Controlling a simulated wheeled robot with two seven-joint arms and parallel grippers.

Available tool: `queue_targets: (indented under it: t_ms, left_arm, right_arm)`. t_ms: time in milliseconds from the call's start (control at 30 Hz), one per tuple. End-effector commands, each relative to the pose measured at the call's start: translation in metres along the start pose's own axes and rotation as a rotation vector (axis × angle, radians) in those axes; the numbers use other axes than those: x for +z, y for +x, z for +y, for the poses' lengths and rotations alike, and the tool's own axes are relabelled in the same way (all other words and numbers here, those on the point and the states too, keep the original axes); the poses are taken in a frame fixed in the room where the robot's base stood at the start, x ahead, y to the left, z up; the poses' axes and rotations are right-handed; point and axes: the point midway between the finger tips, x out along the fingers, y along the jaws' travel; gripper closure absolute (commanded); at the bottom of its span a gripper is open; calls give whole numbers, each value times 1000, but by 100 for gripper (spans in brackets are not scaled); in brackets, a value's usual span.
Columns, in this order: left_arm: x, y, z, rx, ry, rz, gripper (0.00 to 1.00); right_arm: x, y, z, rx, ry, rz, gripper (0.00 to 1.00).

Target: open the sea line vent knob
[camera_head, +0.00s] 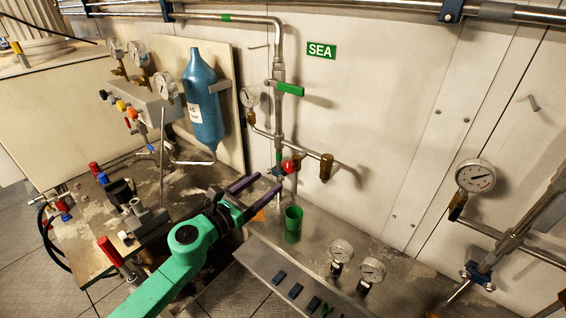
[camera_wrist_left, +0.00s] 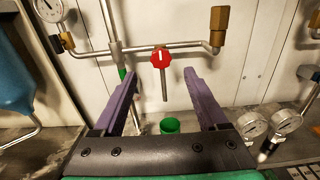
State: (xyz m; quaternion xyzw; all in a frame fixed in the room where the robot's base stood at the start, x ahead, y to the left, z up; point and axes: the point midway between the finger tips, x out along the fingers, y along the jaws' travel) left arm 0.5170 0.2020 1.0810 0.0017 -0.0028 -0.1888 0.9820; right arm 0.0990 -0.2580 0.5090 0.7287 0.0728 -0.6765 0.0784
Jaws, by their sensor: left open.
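The sea line vent knob is a red knob (camera_head: 290,166) on the sea pipe, below the green SEA sign (camera_head: 321,50). In the left wrist view the red knob (camera_wrist_left: 161,58) faces me with a white mark on it, above a thin downward spout. My left gripper (camera_head: 262,186) is open and empty, its purple fingers pointing toward the pipe, a little left of and below the knob. In the left wrist view the knob lies beyond the fingertips (camera_wrist_left: 160,84), between them and slightly higher, not touched. My right gripper is not in view.
A green cup (camera_head: 293,223) stands under the knob. A vertical pipe with a green-handled valve (camera_head: 290,89) and a brass fitting (camera_head: 326,167) flank it. A blue bottle (camera_head: 204,100) hangs at left. A grey panel (camera_head: 285,270) with gauges (camera_head: 371,270) lies in front.

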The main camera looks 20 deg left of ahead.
Motion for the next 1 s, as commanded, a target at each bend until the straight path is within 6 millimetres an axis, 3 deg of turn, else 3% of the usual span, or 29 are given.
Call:
queue_targets:
  t_ms: [100,300,433,667,867,1000]
  left_arm:
    - [7,30,1,2,-4,-5,24]
    - [2,73,2,4,-7,-3,24]
    - [0,84,0,1,-5,0,24]
    - [-1,86,0,1,-5,0,24]
    - [-1,86,0,1,-5,0,97]
    - [-1,85,0,1,-7,0,100]
  right_arm:
    - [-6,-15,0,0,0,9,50]
    - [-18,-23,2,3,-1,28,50]
    - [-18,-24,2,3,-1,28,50]
    - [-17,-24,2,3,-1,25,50]
    - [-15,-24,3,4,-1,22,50]
    - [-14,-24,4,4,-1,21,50]
